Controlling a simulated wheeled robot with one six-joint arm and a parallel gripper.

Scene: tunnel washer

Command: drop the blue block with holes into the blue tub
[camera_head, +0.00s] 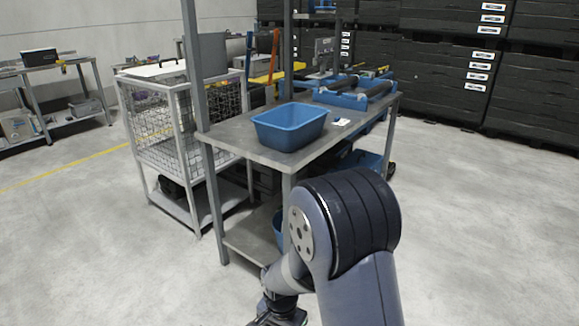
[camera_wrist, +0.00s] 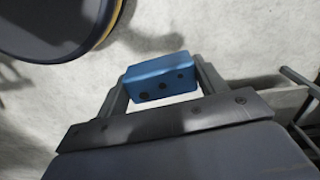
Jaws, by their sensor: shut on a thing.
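The blue block with holes (camera_wrist: 160,78) shows in the wrist view, held between the two fingers of my gripper (camera_wrist: 161,84). Dark round holes show on its near face. My gripper is shut on it. In the head view my gripper (camera_head: 278,316) is low at the bottom edge, partly cut off, and the block cannot be made out there. The blue tub (camera_head: 291,128) stands upright on the grey workbench (camera_head: 240,137), near its front left. Its floor is only partly visible. My gripper is below and in front of the bench, apart from the tub.
Blue holders with dark rollers (camera_head: 357,92) lie on the bench behind the tub. A steel post (camera_head: 192,70) rises at the bench's left corner. A wire mesh cart (camera_head: 170,130) stands left. Black crates (camera_head: 440,80) are stacked behind. The floor at right is clear.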

